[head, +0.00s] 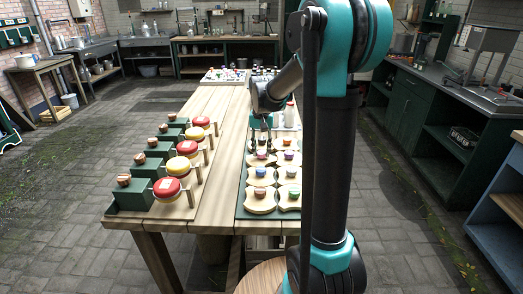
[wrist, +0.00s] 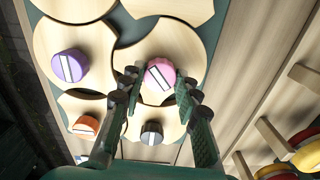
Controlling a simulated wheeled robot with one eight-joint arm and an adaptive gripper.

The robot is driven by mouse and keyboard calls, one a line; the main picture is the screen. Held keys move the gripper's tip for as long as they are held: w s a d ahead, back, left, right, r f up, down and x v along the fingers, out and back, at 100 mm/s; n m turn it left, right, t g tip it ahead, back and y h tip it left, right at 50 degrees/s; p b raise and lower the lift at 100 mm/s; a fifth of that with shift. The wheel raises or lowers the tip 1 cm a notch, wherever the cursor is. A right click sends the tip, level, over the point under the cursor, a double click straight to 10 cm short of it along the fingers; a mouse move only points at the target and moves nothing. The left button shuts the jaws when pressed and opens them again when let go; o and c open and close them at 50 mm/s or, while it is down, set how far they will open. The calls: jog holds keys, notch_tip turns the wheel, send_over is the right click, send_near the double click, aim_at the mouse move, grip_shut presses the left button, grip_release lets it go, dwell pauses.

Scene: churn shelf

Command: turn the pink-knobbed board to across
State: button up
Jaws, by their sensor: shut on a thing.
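The pink knob (wrist: 160,74) shows in the wrist view, with a white stripe that runs slantwise. It sits on a pale wooden board (wrist: 172,36) with curved edges, among similar boards on a dark green base. My gripper (wrist: 160,80) has one finger on each side of the pink knob and is shut on it. In the head view my gripper (head: 262,130) is low over the far part of the board panel, and my arm hides part of that area. I cannot make out the pink knob there.
Close neighbours are a purple knob (wrist: 70,66), an orange knob (wrist: 86,125) and a black knob (wrist: 152,133). In the head view, a row of red-and-yellow discs (head: 167,188) with green boxes stands left on the table (head: 217,190). A bare wooden strip lies between.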

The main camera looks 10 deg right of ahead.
aim_at(262, 152)
jog(key=n, duration=0.5)
jog(key=shift+n, duration=2.5)
jog(key=o, duration=1.2)
jog(key=shift+c, duration=0.2)
notch_tip(262, 152, up, 12)
